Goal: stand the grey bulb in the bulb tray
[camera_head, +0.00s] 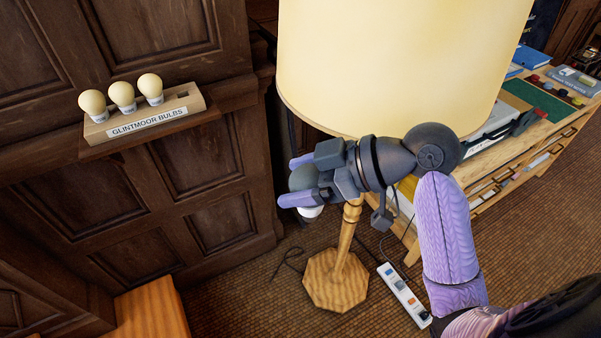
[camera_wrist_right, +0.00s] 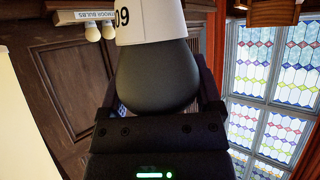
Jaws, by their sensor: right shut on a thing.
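The grey bulb (camera_head: 304,178) is between the fingers of my right gripper (camera_head: 298,181), which is shut on it. In the right wrist view the dark grey globe (camera_wrist_right: 155,78) fills the middle, with its white base, marked "09", at the top. In the head view the white base hangs below the fingers. The bulb tray (camera_head: 150,124), labelled "GLINTMOOR BULBS", sits on a wall shelf at the upper left. Three cream bulbs (camera_head: 122,94) stand in it, and a dark empty slot (camera_head: 182,95) shows at its right end. My gripper is right of the tray, apart from it. My left gripper is out of view.
A large cream lampshade (camera_head: 400,60) on a wooden lamp stand (camera_head: 338,278) is close beside my right arm. A power strip (camera_head: 404,295) lies on the floor. A workbench (camera_head: 530,140) stands at right. Space between gripper and shelf looks clear.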

